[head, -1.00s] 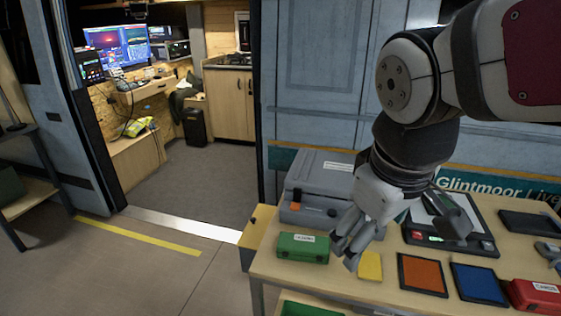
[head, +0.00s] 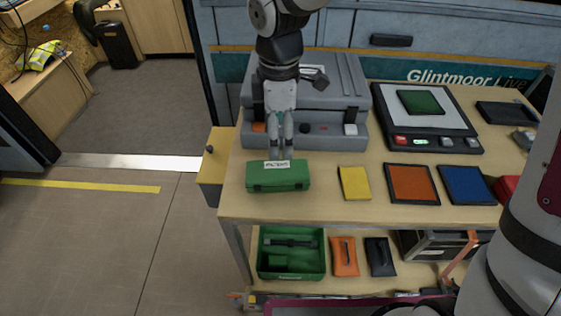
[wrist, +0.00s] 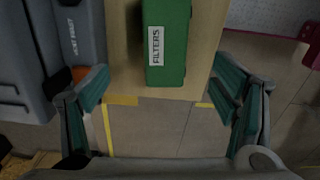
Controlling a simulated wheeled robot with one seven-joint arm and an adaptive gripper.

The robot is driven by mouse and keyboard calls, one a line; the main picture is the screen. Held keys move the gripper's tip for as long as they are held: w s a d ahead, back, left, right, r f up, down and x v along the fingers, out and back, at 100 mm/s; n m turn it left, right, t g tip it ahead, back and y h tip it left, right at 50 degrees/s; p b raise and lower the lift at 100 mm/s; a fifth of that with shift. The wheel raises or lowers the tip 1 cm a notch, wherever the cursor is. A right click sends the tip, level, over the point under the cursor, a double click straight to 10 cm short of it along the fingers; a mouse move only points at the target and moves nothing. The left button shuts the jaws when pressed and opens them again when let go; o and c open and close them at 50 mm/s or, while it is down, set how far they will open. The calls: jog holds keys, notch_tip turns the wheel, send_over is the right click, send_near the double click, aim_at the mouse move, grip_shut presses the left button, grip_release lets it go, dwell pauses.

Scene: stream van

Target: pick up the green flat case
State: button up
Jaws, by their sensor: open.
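The green flat case (head: 278,178), with a white label on top, lies near the front left of the wooden table (head: 320,208). In the wrist view the green case (wrist: 167,70), labelled FILTERS, shows at the top centre, ahead of and between the spread fingers. My gripper (head: 282,152) points down just behind the case in the head view, its tips close to the case's back edge. I cannot tell whether they touch it. In the wrist view my gripper (wrist: 160,88) is open, with nothing between its fingers.
A grey machine (head: 338,85) stands close behind the case. Yellow (head: 355,183), orange (head: 412,184) and blue (head: 467,185) flat panels lie to the right. A green panel (head: 420,102) lies on a lit device. Below, a shelf holds a green bin (head: 292,272).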

jog(key=b, duration=0.1)
send_over(277, 169)
jog(key=f, duration=0.6)
jog(key=shift+w+d, duration=0.3)
jog(key=shift+w, duration=0.05)
jog(key=shift+s+a+f+b, duration=0.15)
jog(key=shift+f+b, duration=0.1)
jog(key=shift+f, duration=0.75)
jog(key=shift+s+f+b, duration=0.1)
jog(key=shift+f+b, duration=0.15)
jog(key=shift+f, duration=0.75)
jog(key=shift+s+a+f+b, duration=0.15)
jog(key=shift+f+b, duration=0.1)
jog(key=shift+f, duration=0.75)
jog(key=c, duration=1.6)
jog(key=shift+o, duration=0.2)
jog(key=shift+r, duration=0.1)
